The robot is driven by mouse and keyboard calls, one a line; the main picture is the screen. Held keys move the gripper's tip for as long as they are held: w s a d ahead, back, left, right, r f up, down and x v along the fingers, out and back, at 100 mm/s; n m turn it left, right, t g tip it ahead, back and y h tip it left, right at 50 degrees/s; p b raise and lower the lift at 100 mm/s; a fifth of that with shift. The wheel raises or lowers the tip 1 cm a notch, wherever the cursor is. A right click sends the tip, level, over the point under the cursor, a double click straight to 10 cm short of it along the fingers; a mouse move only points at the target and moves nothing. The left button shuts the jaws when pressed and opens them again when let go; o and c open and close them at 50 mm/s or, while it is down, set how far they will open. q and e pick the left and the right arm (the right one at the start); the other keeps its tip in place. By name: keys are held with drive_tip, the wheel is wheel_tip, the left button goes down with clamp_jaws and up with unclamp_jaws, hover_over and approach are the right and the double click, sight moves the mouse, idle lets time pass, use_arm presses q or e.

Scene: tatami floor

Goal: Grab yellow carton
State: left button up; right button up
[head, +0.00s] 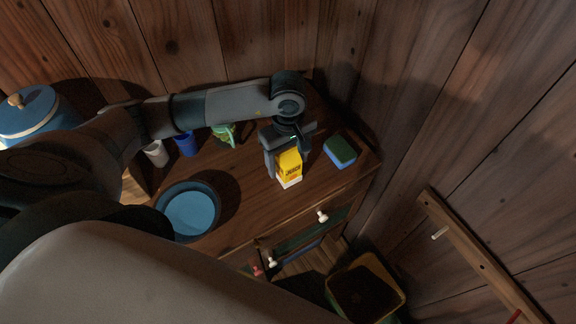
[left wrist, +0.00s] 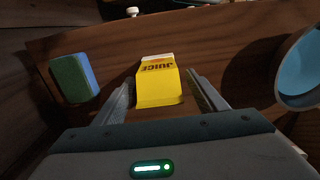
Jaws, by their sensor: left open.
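The yellow juice carton (head: 289,167) stands on the wooden cabinet top near its front edge in the head view. It has a white base and dark lettering. In the left wrist view the carton (left wrist: 158,82) lies between the two open fingers, with a gap on each side. My left gripper (head: 287,158) is open around the carton, and its fingers partly hide it in the head view. The left gripper also shows in the left wrist view (left wrist: 160,100). I cannot see my right gripper.
A green and blue sponge (head: 340,151) lies right of the carton. A blue bowl (head: 188,211), a blue cup (head: 186,144), a white cup (head: 156,153) and a green item (head: 224,133) stand to the left. A wooden wall is close behind.

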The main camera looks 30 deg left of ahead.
sight(288, 153)
use_arm(q)
drive_tip(key=c, duration=1.4)
drive_tip(key=shift+r, duration=0.1)
